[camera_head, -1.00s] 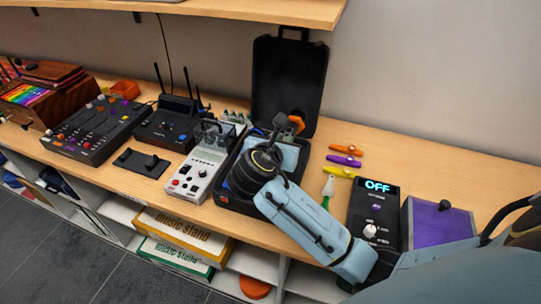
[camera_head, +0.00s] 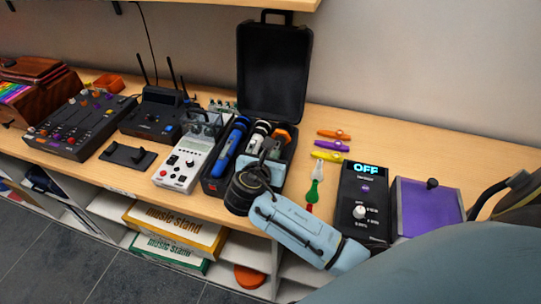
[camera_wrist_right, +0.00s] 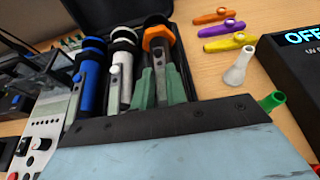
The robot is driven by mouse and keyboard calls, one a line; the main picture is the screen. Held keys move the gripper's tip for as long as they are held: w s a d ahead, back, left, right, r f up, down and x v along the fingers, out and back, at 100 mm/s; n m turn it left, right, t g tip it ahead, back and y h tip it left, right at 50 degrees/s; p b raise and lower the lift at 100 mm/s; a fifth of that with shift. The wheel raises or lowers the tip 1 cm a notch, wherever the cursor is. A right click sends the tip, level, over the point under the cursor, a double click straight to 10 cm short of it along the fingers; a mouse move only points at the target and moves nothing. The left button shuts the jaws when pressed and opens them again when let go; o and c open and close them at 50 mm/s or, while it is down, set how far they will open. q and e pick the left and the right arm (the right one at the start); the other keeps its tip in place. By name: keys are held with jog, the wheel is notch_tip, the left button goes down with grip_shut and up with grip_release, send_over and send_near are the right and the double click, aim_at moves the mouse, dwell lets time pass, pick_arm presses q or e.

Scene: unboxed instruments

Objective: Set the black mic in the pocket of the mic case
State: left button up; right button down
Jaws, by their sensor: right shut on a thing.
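The mic case (camera_head: 273,72) is black and stands open on the table, lid up at the back. A blue mic (camera_head: 232,145) and a white mic (camera_head: 258,138) lie side by side in it, also seen in the wrist view (camera_wrist_right: 90,78). The black mic (camera_wrist_right: 155,40) has an orange ring and a dark head. It lies along the right side of the case, at the right pocket; the head view shows its ring (camera_head: 282,137). I cannot tell whether it rests on the bottom. My right gripper (camera_wrist_right: 160,82) is shut on its handle. My left gripper is out of view.
A grey device (camera_head: 188,165) stands close left of the case. Orange, purple and yellow kazoos (camera_head: 333,145) and a green-and-white whistle-like item (camera_head: 315,185) lie to the right, before a black OFF-display box (camera_head: 363,205). A shelf (camera_head: 200,5) overhangs the back.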

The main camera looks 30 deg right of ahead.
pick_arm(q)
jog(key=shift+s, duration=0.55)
pick_arm(e)
jog(key=c, duration=1.4)
grip_release()
pick_arm(q)
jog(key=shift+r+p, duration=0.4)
jog(key=shift+p, duration=0.05)
pick_arm(e)
jog(key=v, duration=1.2)
